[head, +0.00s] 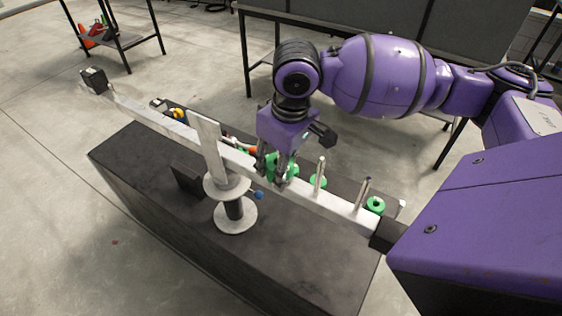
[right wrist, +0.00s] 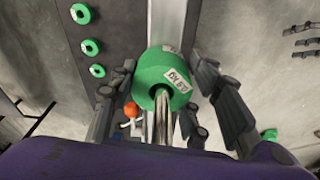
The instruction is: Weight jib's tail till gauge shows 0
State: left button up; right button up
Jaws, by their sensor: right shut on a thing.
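The jib (head: 150,117) is a long pale beam lying across a round pedestal (head: 235,215). A dark box (head: 93,79) is at its far left end and a black block (head: 387,236) at its right end. Upright metal pins (head: 320,172) stand on the right part. My right gripper (head: 278,177) is shut on a green ring weight (right wrist: 165,75) at the beam. In the right wrist view, its fingers flank the weight, and a metal pin (right wrist: 163,118) shows at its hole. The label is hard to read. No gauge reading is legible. My left gripper is out of view.
Other green weights (head: 375,205) lie on the dark bench (head: 310,262) behind the beam; several show in the right wrist view (right wrist: 90,47). A blue knob (head: 258,195) and a dark panel (head: 188,181) are near the pedestal. The bench front is clear.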

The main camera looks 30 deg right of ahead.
jog(key=shift+r, duration=0.1)
jog(key=o, duration=1.4)
jog(key=shift+o, duration=0.5)
notch_tip(320, 180, up, 12)
jog(key=s, duration=0.1)
jog(key=shift+s+d, duration=0.2)
jog(key=shift+d, duration=0.1)
jog(key=shift+s+f, duration=0.1)
jog(key=shift+f, duration=0.1)
